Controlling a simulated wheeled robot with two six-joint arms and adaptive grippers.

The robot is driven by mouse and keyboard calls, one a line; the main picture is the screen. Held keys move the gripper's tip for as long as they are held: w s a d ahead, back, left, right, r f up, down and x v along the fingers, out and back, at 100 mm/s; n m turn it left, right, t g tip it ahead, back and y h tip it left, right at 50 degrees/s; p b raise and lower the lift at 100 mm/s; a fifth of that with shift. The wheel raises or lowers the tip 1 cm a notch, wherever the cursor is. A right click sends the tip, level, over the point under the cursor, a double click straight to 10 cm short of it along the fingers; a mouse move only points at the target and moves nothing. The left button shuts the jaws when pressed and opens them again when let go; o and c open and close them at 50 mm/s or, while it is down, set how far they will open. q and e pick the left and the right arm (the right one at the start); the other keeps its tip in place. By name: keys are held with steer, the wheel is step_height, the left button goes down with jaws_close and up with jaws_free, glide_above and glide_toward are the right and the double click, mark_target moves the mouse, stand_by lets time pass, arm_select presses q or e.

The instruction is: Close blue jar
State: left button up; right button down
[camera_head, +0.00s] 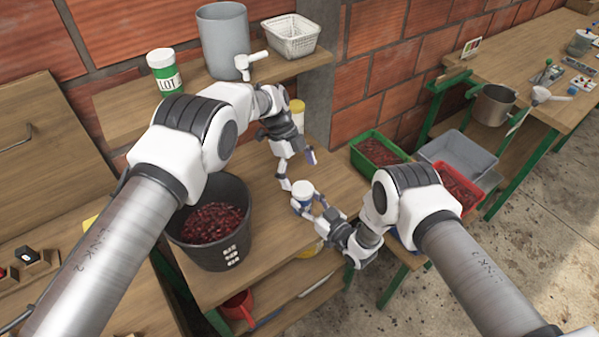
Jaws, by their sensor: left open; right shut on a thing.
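The blue jar (303,189) stands on the wooden table near its right side. Its top looks white and its blue body is partly hidden by my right gripper, so I cannot tell whether the lid is on tight. My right gripper (309,208) is shut on the jar from the right front. My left gripper (297,170) is open just above and behind the jar, pointing down, with its fingers apart and nothing visible between them.
A dark bucket of red berries (213,222) stands left of the jar. A yellow jar (297,112) is behind my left gripper. A shelf behind holds a green-white jar (164,72), a grey container (223,40) and a white basket (292,36). Crates (378,150) stand to the right.

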arm_select(q)
steer(key=shift+r, duration=0.15)
steer(key=v, duration=0.7)
steer(key=shift+w+a+r, duration=0.1)
steer(key=shift+a, duration=0.05)
arm_select(e)
steer(key=shift+c, duration=1.7)
jaws_free()
steer(key=v, duration=1.2)
